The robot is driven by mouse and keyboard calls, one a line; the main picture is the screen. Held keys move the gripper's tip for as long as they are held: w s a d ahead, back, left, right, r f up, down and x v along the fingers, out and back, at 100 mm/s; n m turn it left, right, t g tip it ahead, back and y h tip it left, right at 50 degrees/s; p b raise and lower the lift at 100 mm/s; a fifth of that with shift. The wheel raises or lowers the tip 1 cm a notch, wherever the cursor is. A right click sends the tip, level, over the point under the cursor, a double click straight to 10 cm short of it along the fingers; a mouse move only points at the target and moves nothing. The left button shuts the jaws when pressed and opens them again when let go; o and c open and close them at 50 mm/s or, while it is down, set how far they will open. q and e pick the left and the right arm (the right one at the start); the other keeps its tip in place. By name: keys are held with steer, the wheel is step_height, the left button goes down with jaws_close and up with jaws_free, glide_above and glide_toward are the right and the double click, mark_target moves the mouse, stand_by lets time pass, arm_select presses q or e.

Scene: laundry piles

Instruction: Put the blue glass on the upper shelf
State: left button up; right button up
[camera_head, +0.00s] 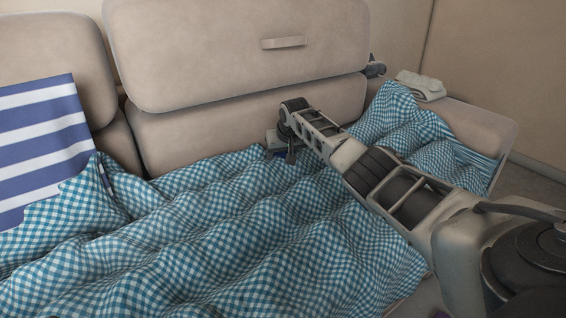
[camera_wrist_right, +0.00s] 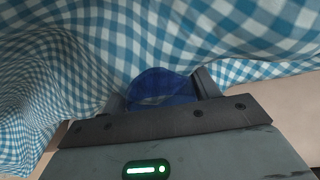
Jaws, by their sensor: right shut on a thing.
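The blue glass (camera_wrist_right: 158,88) shows in the right wrist view as a dark blue, see-through rounded shape between the two fingers. My right gripper (camera_wrist_right: 160,80) is shut on it, close against the checked cloth. In the head view my right gripper (camera_head: 283,152) is small and partly hidden by my own wrist, at the back of the seat near the backrest. The glass cannot be made out clearly there. My left gripper is in neither view. No shelf shows in either view.
A rumpled blue and white checked blanket (camera_head: 200,235) covers the sofa seat and bunches up at the right armrest (camera_head: 483,130). Beige cushions (camera_head: 235,50) stand behind. A striped blue and white cloth (camera_head: 40,140) hangs at left. A folded light cloth (camera_head: 420,86) lies on the armrest.

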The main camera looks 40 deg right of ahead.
steer(key=shift+f, duration=0.25)
steer(key=o, duration=1.1)
steer(key=shift+f, duration=0.15)
